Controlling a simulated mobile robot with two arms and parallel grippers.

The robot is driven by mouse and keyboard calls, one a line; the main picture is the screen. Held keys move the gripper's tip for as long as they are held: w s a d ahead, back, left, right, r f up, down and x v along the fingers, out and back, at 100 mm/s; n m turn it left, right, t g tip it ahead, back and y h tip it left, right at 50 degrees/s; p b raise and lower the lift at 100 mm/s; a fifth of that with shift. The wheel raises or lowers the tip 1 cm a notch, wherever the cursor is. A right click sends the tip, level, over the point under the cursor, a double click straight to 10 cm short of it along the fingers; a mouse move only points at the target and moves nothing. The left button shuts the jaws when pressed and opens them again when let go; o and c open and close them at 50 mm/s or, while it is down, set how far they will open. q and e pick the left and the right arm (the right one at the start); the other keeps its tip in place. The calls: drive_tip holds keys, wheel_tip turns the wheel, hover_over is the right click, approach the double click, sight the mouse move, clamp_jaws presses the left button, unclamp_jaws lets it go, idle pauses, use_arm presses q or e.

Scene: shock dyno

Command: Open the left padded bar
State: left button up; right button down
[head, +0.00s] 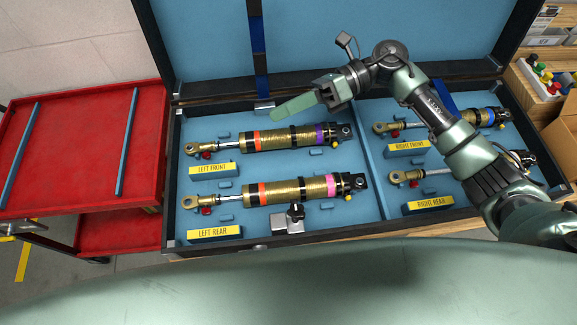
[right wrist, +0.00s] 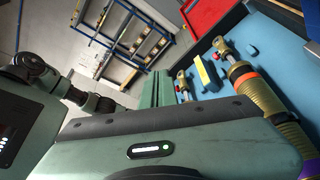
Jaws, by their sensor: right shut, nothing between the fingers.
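The left padded bar (head: 257,45) is a dark blue strip that stands upright against the inside of the open lid. Its lower end meets a metal bracket (head: 264,105) at the case's back edge. A metal latch block with a black knob (head: 290,221) sits at the front edge, clear of the bar. My right gripper (head: 278,113) is shut and empty. Its green fingers are above the back of the case, near the bracket, and I cannot tell if they touch anything. The fingers also show in the right wrist view (right wrist: 156,89). My left gripper is not in view.
The left front shock (head: 275,138) and left rear shock (head: 285,189) lie uncovered in the blue case. My right arm crosses the right half, partly hiding the right shocks and a blue bar (head: 445,103). A red cart (head: 80,140) stands at the left.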

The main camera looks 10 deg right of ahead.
drive_tip(key=s+f+n+t, duration=0.1)
drive_tip(key=f, duration=0.3)
drive_tip(key=s+f+n+t, duration=0.1)
drive_tip(key=s+f+n, duration=0.1)
drive_tip(key=f, duration=0.2)
drive_tip(key=s+f+n+t+p, duration=0.1)
drive_tip(key=s+f+n, duration=0.1)
drive_tip(key=f, duration=0.2)
drive_tip(key=shift+f+h, duration=0.3)
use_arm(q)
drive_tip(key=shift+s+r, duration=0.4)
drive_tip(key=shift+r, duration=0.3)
use_arm(e)
drive_tip(key=shift+w+f+n, duration=0.1)
drive_tip(key=shift+f+n, duration=0.3)
drive_tip(key=shift+f, duration=0.15)
